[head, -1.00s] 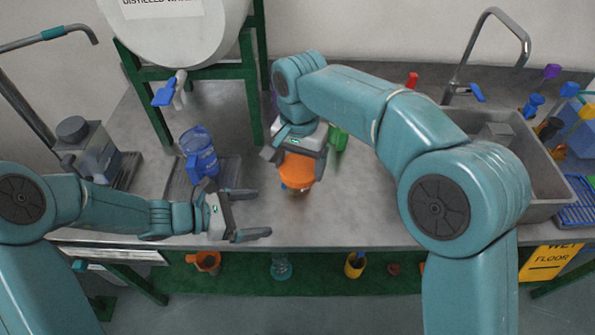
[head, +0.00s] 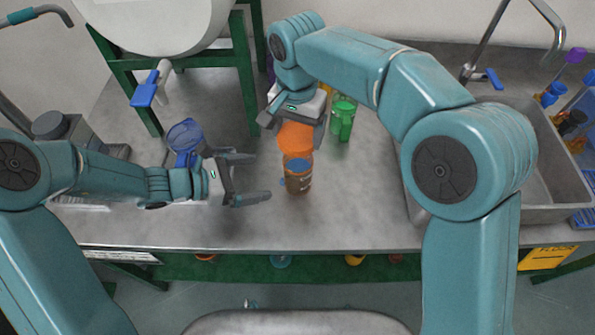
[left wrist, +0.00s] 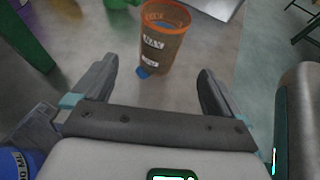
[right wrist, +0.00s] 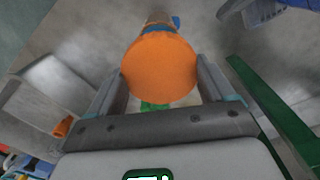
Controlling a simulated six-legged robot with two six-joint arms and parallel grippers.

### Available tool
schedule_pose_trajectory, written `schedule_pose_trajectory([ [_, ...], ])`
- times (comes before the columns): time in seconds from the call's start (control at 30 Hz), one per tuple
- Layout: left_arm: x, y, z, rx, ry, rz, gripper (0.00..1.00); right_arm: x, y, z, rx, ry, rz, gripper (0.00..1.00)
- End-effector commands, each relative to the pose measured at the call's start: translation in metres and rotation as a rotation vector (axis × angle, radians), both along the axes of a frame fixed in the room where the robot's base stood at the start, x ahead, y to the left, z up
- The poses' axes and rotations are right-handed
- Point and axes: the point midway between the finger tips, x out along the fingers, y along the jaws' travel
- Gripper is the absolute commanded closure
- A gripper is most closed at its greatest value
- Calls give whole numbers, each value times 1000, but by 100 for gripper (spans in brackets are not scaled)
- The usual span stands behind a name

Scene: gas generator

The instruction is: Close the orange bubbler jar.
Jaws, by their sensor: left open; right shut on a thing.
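The bubbler jar (head: 298,180) stands upright on the counter, brown with a pale label and something blue at its top in the head view. In the left wrist view the jar (left wrist: 163,48) has an orange rim. My right gripper (head: 295,122) is shut on the round orange lid (head: 296,139), which also fills the middle of the right wrist view (right wrist: 160,68). The lid overlaps the jar's far side in the head view; I cannot tell whether they touch. My left gripper (head: 262,177) is open and empty, just left of the jar, its fingers pointing toward it.
Green bottles (head: 343,118) stand behind the lid. A blue container (head: 186,136) is behind my left forearm. The green tank stand (head: 245,85) is at the back left. The sink (head: 540,150) is at right. The counter in front of the jar is clear.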

Motion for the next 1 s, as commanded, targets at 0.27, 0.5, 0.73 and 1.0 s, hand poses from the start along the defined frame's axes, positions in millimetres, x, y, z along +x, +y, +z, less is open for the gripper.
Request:
schedule_pose_trajectory([
  [0.27, 0, -6, -3, 0, 1, -2, 0, -2, 0, 0, 0, 0, 0, 51],
  [0.5, 16, -41, -18, 0, 1, -5, 0, 0, 0, 0, 0, 0, 0, 51],
  [0.73, 32, -78, -35, 1, 1, -4, 0, 1, 0, 0, 0, 0, 0, 51],
  [1.0, 44, -100, -45, 0, -1, -1, 0, 2, 0, 0, -1, 0, 0, 51],
])
